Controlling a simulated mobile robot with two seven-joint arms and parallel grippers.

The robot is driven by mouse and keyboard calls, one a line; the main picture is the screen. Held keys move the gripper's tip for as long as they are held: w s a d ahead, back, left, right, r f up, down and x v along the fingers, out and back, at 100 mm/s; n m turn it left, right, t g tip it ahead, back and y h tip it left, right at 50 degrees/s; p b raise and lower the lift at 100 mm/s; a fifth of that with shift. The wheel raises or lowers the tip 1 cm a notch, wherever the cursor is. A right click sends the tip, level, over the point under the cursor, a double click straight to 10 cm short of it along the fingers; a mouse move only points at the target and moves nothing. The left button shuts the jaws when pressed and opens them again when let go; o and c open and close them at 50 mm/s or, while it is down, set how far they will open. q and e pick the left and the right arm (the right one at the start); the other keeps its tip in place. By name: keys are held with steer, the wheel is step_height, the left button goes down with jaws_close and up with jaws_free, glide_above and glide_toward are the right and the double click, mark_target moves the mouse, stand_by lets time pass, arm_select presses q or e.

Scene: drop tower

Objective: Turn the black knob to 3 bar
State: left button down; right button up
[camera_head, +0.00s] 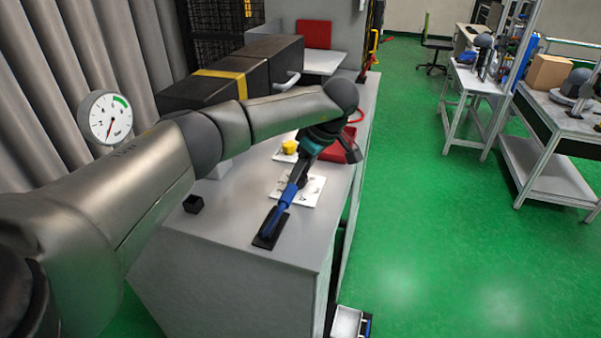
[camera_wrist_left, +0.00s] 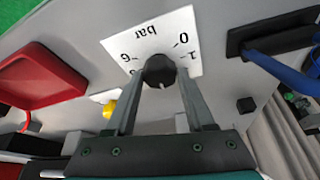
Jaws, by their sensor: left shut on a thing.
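The black knob (camera_wrist_left: 160,70) stands on a white scale plate (camera_wrist_left: 178,30) marked "bar", with 0, 1 and 6 readable in the left wrist view. A pale mark on the knob faces down toward my gripper; the figures on that side are hidden. My left gripper (camera_wrist_left: 159,84) is shut on the knob, one finger on each side. In the head view, my left gripper (camera_head: 303,172) reaches down over the plate (camera_head: 312,190) and hides most of the knob. A round white gauge (camera_head: 106,118) has a red needle pointing down and a green arc at upper right. My right gripper is not in view.
A blue-handled lever (camera_head: 278,215) on a black base lies close in front of the plate. A black cube (camera_head: 193,204), a yellow knob (camera_head: 289,147) and a red tray (camera_head: 352,150) share the grey bench top. Green floor is open to the right.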

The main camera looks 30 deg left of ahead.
arm_select(q)
steer(key=shift+r+n+g, duration=0.1)
steer(key=shift+n+g, duration=0.2)
steer(key=shift+n, duration=0.3)
steer(key=shift+c, duration=1.3)
jaws_free()
steer(key=b+v, duration=0.1)
steer(key=v, duration=1.4)
steer(key=shift+d, duration=0.1)
